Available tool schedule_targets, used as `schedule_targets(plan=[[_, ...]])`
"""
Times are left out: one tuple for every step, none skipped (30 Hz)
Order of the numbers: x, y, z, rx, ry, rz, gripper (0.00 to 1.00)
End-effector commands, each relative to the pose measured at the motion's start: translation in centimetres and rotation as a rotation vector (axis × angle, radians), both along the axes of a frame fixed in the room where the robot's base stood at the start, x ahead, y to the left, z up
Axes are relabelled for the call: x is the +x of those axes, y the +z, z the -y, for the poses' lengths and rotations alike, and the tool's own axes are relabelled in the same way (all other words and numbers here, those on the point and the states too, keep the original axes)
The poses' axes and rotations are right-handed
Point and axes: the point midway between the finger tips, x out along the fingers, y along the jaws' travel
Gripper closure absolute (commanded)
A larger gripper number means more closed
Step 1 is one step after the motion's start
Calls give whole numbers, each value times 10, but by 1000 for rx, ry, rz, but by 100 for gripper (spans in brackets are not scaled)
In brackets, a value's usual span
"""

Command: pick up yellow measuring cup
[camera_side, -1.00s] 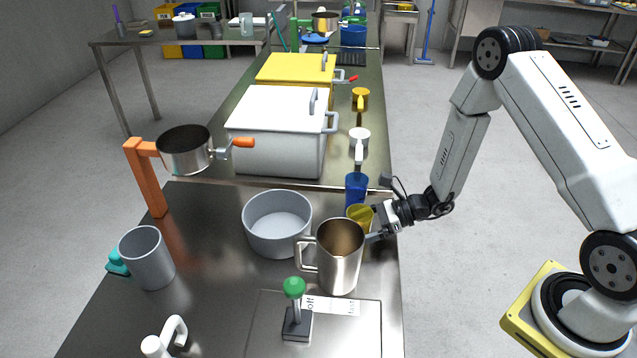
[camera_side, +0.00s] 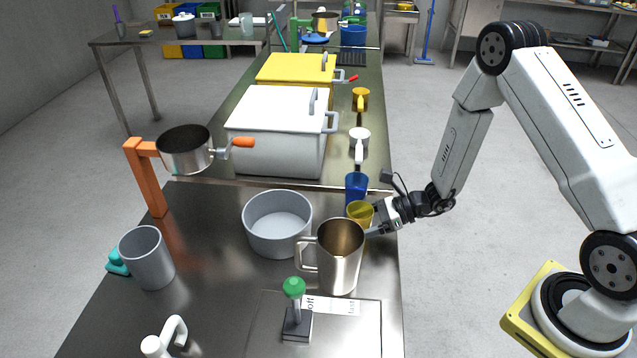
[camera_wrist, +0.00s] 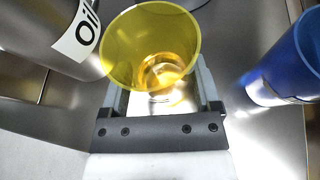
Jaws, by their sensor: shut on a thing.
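The yellow measuring cup (camera_side: 360,212) is a see-through yellow cup, open end up, near the right edge of the steel table. In the wrist view the yellow cup (camera_wrist: 150,50) sits between the two fingers of my gripper (camera_wrist: 162,100). My gripper (camera_side: 376,222) reaches in from the right and is shut on the cup. In the side view the steel pitcher hides part of the cup's lower side, so I cannot tell whether it touches the table.
A steel pitcher (camera_side: 341,262) stands close in front of the cup; its "Oil" label (camera_wrist: 80,32) shows in the wrist view. A blue cup (camera_side: 356,189) stands just behind, also in the wrist view (camera_wrist: 290,65). A grey pot (camera_side: 277,235) is to the left.

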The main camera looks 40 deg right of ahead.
Motion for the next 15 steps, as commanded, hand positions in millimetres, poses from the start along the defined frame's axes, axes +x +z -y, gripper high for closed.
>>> schedule_targets(plan=[[1,5,0,-1,0,3,90],[0,7,0,0,0,2,90],[0,11,0,0,0,2,90],[0,14,0,0,0,3,90],[0,17,0,0,0,3,90],[1,21,0,0,0,4,90],[1,25,0,-1,0,5,90],[1,28,0,0,0,4,90],[1,33,0,1,-1,4,90],[1,37,0,1,0,4,90],[1,41,0,0,-1,5,90],[1,46,0,1,0,4,90],[1,50,0,1,0,4,90],[1,53,0,1,0,4,90],[1,58,0,1,0,4,90]])
